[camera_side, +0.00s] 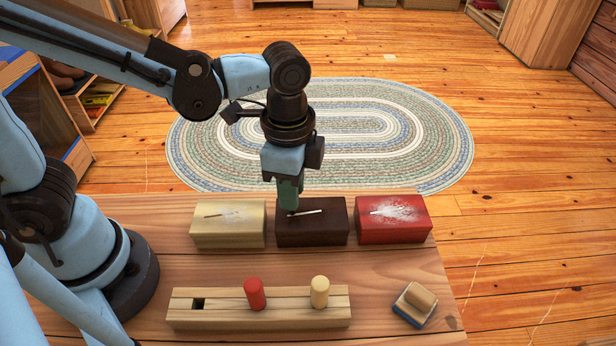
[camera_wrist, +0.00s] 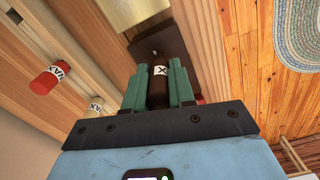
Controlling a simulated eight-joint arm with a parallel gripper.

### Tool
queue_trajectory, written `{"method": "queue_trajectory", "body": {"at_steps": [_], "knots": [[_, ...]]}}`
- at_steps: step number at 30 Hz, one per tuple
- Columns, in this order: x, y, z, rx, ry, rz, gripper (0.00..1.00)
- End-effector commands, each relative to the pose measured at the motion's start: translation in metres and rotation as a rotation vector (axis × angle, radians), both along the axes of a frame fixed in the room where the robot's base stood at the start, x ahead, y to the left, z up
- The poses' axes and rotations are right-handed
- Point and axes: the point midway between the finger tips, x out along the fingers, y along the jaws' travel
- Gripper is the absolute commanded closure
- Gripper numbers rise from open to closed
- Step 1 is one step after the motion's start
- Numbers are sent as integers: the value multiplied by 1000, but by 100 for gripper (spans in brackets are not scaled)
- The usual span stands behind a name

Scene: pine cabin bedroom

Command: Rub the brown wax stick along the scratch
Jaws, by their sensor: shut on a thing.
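My gripper (camera_side: 289,204) is shut on the brown wax stick (camera_wrist: 158,92), which stands between the green fingers and shows its white label in the wrist view. In the side view the fingers hide most of the stick. They are over the left part of the dark brown block (camera_side: 313,236), which also shows in the wrist view (camera_wrist: 172,42). A pale scratch (camera_side: 308,212) runs across the block's top, and its right part is visible beside the fingers. The stick's tip is at or just above the scratch's left end; I cannot tell whether it touches.
In front, a wooden holder (camera_side: 215,318) has a red stick (camera_side: 255,294), a cream stick (camera_side: 319,291) and an empty hole.

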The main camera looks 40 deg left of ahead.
Motion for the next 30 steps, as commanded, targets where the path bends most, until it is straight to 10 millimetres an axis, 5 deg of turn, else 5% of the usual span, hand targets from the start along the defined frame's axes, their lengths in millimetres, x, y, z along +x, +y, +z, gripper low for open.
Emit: {"method": "queue_trajectory", "body": {"at_steps": [19, 30], "knots": [[42, -43, 0, -1, 0, -2, 100], [40, -41, 43, 0, 0, -1, 100]]}}
